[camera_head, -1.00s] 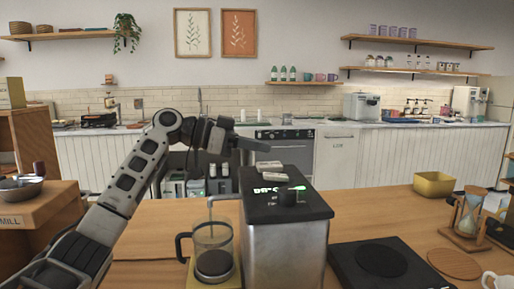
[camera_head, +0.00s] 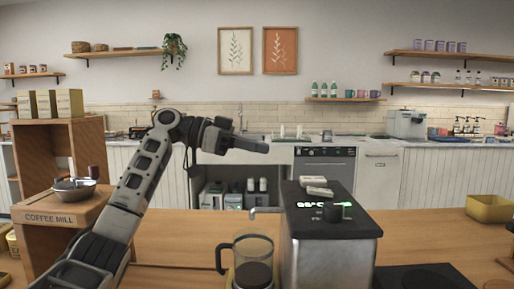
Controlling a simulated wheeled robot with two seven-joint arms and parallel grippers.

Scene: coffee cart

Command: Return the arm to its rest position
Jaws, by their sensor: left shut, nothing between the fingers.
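My left arm comes in from the lower left and rises over the counter. Its gripper (camera_head: 252,145) is shut and empty. It points right, held in the air above and to the left of the metal machine with a black top (camera_head: 331,237). It looks apart from everything around it. My right gripper is not in view.
A French press (camera_head: 252,262) stands left of the machine. A wooden coffee mill box (camera_head: 62,221) with a metal bowl (camera_head: 75,189) is at left, near the arm. A yellow bin (camera_head: 490,208) sits at right. Bare counter (camera_head: 425,228) lies between machine and bin.

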